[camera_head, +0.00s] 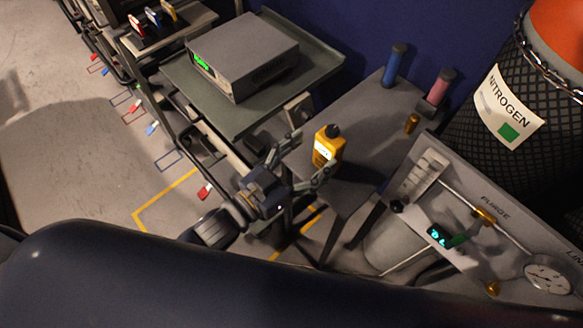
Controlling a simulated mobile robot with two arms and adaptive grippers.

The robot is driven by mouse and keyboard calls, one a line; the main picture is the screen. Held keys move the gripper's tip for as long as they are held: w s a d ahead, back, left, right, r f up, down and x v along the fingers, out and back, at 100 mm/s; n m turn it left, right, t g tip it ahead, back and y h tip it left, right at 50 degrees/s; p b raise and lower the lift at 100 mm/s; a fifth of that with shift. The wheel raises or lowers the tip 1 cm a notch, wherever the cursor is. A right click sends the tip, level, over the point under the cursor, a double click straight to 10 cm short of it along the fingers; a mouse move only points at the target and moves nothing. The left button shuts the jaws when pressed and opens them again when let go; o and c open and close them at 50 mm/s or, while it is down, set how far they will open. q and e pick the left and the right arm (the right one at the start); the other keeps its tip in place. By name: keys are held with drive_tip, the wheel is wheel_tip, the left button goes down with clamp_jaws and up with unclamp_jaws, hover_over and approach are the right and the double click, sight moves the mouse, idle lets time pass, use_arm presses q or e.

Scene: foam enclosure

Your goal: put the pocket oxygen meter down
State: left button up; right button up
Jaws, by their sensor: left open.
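The pocket oxygen meter (328,147) is a yellow handheld unit with a lit pale screen and a dark knob on top. It appears to stand upright on the grey side table (350,122), near its left edge. My left gripper (312,156) is open, its two fingers spread towards the meter from the left. The fingertips are close to the meter; I cannot tell whether they touch it. The meter's lower part is partly hidden by a finger. My right gripper is not in view.
A blue cylinder (395,66), a pink cylinder (440,88) and a small brass piece (411,123) stand at the table's back and right. A grey instrument (245,55) sits on a cart (315,66). A purge panel (495,215) and nitrogen cylinder (480,60) stand right.

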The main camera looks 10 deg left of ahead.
use_arm(q)
drive_tip(key=v, duration=0.5)
drive_tip(key=shift+s+a+b, duration=0.15)
drive_tip(key=shift+s+b, duration=0.05)
drive_tip(key=shift+b, duration=0.1)
drive_tip(key=s+a+f+n+g+y, duration=0.1)
drive_tip(key=a+f+g+y, duration=0.2)
drive_tip(key=f, duration=0.9)
drive_tip(key=s+a+f+n+g+y, duration=0.15)
drive_tip(key=a+f, duration=0.45)
drive_tip(key=f, duration=0.6)
drive_tip(key=a+f+n+g+y, duration=0.1)
drive_tip(key=a+f+y, duration=0.3)
drive_tip(key=f, duration=0.8)
drive_tip(key=s+a+f+g+y, duration=0.1)
drive_tip(key=s+f+g, duration=0.3)
drive_tip(key=s+f, duration=0.5)
drive_tip(key=s+a+f+n+g+y, duration=0.1)
drive_tip(key=s+f+g, duration=0.3)
drive_tip(key=s+f, duration=0.6)
drive_tip(key=s+a, duration=0.1)
drive_tip(key=s, duration=0.7)
drive_tip(key=shift+a, duration=0.2)
drive_tip(key=shift+s+f, duration=0.1)
